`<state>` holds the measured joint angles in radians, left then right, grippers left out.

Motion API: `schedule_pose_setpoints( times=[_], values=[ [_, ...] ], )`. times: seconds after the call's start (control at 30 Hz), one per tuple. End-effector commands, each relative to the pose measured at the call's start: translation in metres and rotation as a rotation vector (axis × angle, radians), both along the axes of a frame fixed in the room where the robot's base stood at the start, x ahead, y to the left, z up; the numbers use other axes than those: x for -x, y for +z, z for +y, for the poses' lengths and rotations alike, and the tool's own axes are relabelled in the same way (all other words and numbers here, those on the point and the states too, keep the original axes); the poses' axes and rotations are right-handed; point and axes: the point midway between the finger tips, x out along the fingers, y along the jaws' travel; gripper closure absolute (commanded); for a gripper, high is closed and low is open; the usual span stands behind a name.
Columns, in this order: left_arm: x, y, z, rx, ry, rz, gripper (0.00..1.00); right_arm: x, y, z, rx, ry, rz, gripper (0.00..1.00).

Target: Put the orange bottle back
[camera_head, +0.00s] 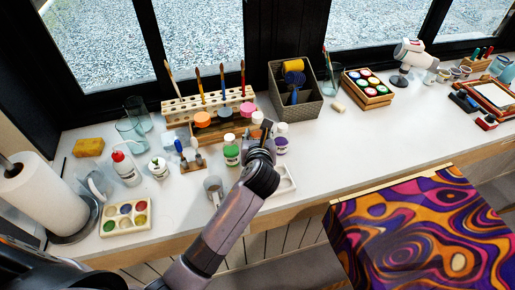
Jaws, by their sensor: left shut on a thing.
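My left gripper (260,139) reaches in over the white table, at the front of the wooden paint rack. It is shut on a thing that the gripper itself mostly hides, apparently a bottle. A white cap (257,117) shows just behind the gripper; I cannot tell if it belongs to the held thing. No orange bottle body shows clearly. A round orange lid (203,119) sits on the rack (183,109), with a pink lid (246,109) to its right. A green bottle (231,155) stands left of the gripper, a purple bottle (281,145) right of it. My right gripper is out of view.
A grey basket (308,107) and a wooden crate of paint jars (366,88) stand to the right. A grey mug (214,188), a white tray (284,180) and a paint palette (125,217) are near the front. A patterned canvas (420,232) is at lower right. Free tabletop lies right of the tray.

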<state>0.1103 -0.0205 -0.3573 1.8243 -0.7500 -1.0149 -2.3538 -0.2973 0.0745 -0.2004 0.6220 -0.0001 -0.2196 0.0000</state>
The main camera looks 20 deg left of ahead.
Motion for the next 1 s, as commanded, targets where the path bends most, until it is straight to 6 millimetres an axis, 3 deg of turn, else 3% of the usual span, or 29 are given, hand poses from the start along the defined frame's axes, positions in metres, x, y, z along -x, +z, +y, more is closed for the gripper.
schedule_pose_setpoints(
  times=[0.43,0.87,0.9,1.0],
  values=[
    [0.000,-0.054,0.000,0.001,0.001,0.001,1.00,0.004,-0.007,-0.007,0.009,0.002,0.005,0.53],
    [0.000,-0.060,0.000,-0.001,0.000,-0.002,1.00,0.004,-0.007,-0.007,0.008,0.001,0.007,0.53],
    [0.000,-0.060,0.000,0.000,0.000,-0.001,0.61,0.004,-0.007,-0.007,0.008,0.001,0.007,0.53],
    [0.000,-0.060,0.000,0.001,0.000,-0.001,0.54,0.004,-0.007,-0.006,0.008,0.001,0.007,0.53]
  ],
)
